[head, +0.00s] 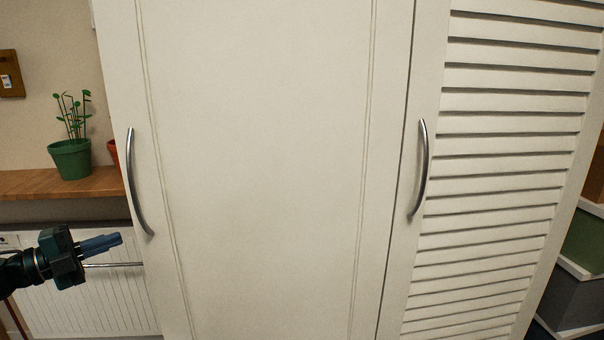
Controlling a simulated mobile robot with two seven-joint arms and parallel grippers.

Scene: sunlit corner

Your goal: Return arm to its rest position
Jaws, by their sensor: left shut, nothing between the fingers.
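My left gripper (101,244) comes in at the lower left in the head view. Its blue fingers are closed together with nothing between them. It points right, toward the cabinet's left edge, in front of the white radiator. I cannot tell how far it is from the cabinet. My right gripper and arm are not in view.
A white cabinet fills the middle, with a plain door (265,150), a louvred door (500,160) and curved metal handles (136,185) (422,165). At left, a green potted plant (72,158) stands on a wooden shelf (40,184) above a radiator (100,300). Stacked boxes (582,240) stand at right.

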